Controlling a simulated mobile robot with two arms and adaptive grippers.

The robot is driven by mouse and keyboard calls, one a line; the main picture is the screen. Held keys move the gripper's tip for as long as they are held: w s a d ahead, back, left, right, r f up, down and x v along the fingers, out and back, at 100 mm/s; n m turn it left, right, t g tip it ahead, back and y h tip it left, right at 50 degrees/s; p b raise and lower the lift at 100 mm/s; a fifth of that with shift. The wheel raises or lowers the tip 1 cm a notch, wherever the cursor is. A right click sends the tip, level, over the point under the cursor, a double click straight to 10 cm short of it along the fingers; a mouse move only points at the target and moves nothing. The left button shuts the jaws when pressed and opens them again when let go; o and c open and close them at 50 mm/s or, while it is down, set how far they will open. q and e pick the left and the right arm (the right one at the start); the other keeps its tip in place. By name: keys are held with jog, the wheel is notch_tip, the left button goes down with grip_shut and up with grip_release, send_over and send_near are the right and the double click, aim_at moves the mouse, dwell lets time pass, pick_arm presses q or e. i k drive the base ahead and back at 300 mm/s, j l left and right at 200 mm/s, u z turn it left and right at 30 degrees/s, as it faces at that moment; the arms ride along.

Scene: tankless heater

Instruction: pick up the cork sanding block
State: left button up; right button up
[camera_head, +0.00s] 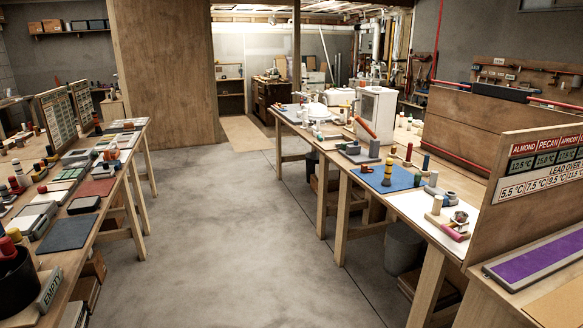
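I cannot single out the cork sanding block with certainty; many small blocks and cylinders stand on the benches and are too small to tell apart. A small tan block (437,219) lies near the front right end of the right workbench (408,206), beside a pinkish item (456,231). Whether it is cork, I cannot tell. Neither of my grippers shows in the head view.
A long left workbench (64,256) holds many small items and a dark bucket (17,283). A bare concrete floor aisle (235,235) runs between the benches. A grey bin (403,247) stands under the right bench. A sign board (535,185) stands at the right.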

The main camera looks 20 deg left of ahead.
aim_at(129, 126)
jog(key=i+j+u, duration=0.25)
jog(key=i+u, duration=0.15)
jog(key=i, duration=0.2)
jog(key=i+j+u, duration=0.1)
jog(key=i+u, duration=0.3)
jog(key=i, duration=0.2)
jog(key=i+l+u, duration=0.15)
jog(key=i+u, duration=0.25)
jog(key=i, duration=0.15)
jog(key=i+u, duration=0.1)
jog(key=i, duration=0.6)
jog(key=i+l+u, duration=0.1)
jog(key=i, duration=0.65)
jog(key=i+l+u, duration=0.15)
jog(key=i, duration=0.55)
jog(key=i+u, duration=0.4)
jog(key=i+l+u, duration=0.6)
jog(key=i+u, duration=0.15)
jog(key=i, duration=0.1)
